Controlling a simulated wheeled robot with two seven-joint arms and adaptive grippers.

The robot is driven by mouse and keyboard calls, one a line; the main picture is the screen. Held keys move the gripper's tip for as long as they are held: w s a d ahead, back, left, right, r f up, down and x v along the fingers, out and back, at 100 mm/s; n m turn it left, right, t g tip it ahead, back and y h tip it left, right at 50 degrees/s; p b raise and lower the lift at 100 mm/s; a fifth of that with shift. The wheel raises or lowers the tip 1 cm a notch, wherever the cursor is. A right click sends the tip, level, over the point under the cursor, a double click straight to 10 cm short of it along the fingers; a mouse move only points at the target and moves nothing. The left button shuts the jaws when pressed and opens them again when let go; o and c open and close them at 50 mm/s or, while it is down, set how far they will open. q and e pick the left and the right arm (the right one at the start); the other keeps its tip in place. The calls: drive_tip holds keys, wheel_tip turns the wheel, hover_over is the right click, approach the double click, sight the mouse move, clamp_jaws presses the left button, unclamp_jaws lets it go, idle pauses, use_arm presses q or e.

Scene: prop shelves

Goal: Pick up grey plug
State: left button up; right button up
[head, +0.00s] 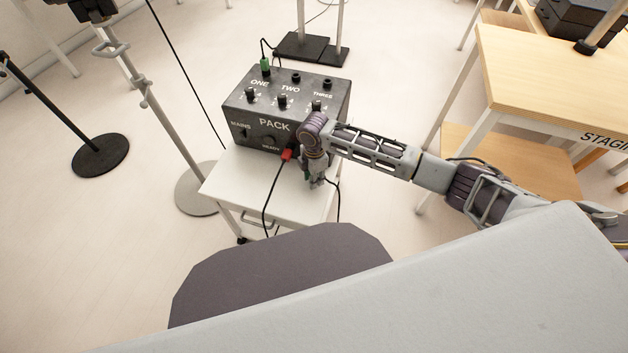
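My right gripper (316,184) points down at the front right of the dark box marked PACK (238,112), just above the white table. Its fingers are small and partly hidden, so I cannot tell whether they are open or shut. A black cable comes out beside it and hangs over the table's right edge. I cannot make out a grey plug; one may be hidden at the gripper. A green plug (265,64) stands in the socket above ONE. A red plug (287,154) is at the box's front, left of my gripper. My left gripper is out of view.
The white table (232,180) has a bare strip in front of the box. Stands with round bases (100,156) are on the left. A wooden table marked STAGING (545,75) is on the right, with a wooden surface (500,160) below it.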

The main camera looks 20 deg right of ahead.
clamp_jaws()
drive_tip(key=shift+r, duration=0.1)
drive_tip(key=shift+r, duration=0.35)
drive_tip(key=shift+r+p, duration=0.3)
drive_tip(key=shift+r, duration=0.4)
wheel_tip(320, 180, up, 7)
drive_tip(key=shift+r+p, duration=0.15)
drive_tip(key=shift+p, duration=0.7)
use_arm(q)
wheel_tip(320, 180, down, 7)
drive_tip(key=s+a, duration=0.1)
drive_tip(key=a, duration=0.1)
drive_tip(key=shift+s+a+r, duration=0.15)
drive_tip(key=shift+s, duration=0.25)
use_arm(e)
drive_tip(key=shift+r, duration=0.25)
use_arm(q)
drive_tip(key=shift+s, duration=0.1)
